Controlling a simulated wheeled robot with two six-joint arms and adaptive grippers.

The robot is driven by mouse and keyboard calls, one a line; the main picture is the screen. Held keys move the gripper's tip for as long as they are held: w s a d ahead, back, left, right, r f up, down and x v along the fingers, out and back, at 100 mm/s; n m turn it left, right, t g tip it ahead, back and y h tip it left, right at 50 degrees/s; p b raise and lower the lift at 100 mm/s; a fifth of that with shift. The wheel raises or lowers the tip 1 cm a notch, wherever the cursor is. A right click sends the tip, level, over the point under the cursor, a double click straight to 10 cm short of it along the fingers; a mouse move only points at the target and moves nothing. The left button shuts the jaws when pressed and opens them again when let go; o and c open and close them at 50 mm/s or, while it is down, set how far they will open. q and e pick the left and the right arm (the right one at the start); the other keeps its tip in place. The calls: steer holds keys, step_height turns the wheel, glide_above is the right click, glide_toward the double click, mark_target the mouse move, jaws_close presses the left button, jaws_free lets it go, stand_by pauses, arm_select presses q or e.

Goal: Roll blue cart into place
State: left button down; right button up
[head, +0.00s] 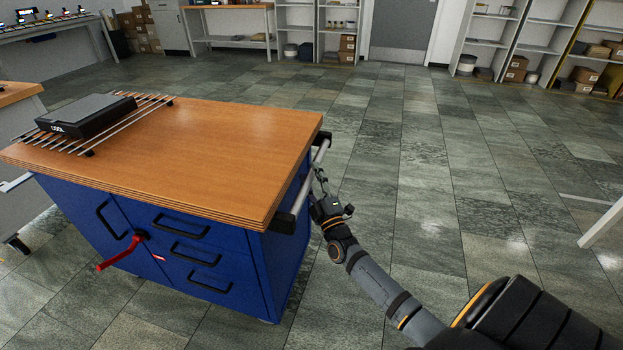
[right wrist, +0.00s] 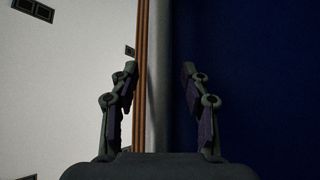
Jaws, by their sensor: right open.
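The blue cart (head: 215,250) stands at the left with a wooden top (head: 215,150), blue drawers with dark handles and a red lever (head: 118,254). A grey push bar (head: 306,188) runs along its right side between two black brackets. My right gripper (head: 319,178) is at this bar, around its middle. In the right wrist view, the fingers of my right gripper (right wrist: 159,72) are spread apart, with the push bar (right wrist: 159,110) showing between them and the cart's blue side behind the right finger. Contact cannot be told. My left gripper is not in view.
A black device (head: 84,116) and a metal rack (head: 150,104) sit on the cart top. Another bench (head: 18,92) stands close at the far left. Shelves (head: 484,42) and a workbench line the back wall. The tiled floor right of the cart is clear.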

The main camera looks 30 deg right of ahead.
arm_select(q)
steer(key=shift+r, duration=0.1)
arm_select(e)
steer(key=shift+w, duration=0.1)
jaws_close()
stand_by(0.3)
